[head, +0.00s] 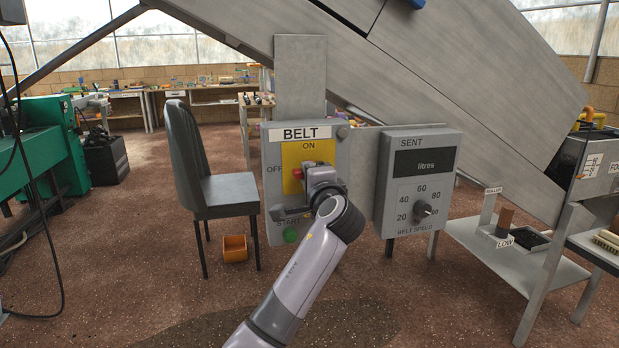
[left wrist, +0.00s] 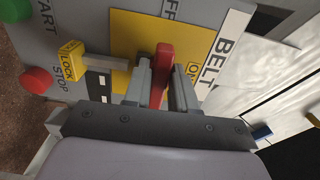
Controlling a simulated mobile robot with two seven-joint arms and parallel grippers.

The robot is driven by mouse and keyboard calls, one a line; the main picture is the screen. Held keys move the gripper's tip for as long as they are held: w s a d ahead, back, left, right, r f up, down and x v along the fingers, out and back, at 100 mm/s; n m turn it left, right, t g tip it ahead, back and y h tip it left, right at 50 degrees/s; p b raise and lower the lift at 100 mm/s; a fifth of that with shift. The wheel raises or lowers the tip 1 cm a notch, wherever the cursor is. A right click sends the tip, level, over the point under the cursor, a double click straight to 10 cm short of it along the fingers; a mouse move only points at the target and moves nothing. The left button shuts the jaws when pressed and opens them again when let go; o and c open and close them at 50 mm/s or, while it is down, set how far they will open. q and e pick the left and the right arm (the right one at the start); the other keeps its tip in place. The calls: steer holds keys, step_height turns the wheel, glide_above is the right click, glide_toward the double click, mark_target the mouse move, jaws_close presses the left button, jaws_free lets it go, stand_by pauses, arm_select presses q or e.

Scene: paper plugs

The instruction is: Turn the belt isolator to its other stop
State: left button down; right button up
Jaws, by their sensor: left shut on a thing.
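The belt isolator is a red handle (head: 298,174) on a yellow plate (head: 293,155) of the grey BELT box (head: 332,150). ON is printed above it and OFF to its left. My left gripper (head: 318,174) is in front of the plate and hides most of the handle. In the left wrist view the red handle (left wrist: 163,68) stands between the two fingers (left wrist: 158,88), which are shut on it. There it runs roughly up and down the picture, with ON to its right. Whether it is exactly at a stop I cannot tell. My right gripper is not in view.
A yellow LOCK block (left wrist: 72,61) with a grey bar sits beside the handle. A red STOP button (left wrist: 37,80) and a green START button (head: 291,236) are below. The SENT speed box (head: 419,165) stands right, a chair (head: 225,190) left.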

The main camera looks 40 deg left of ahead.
arm_select(q)
steer(key=shift+f, duration=0.1)
steer(key=c, duration=1)
jaws_free()
steer(key=shift+c, duration=0.2)
steer(key=shift+d, duration=0.1)
steer(key=v, duration=0.7)
steer(key=shift+b, duration=0.35)
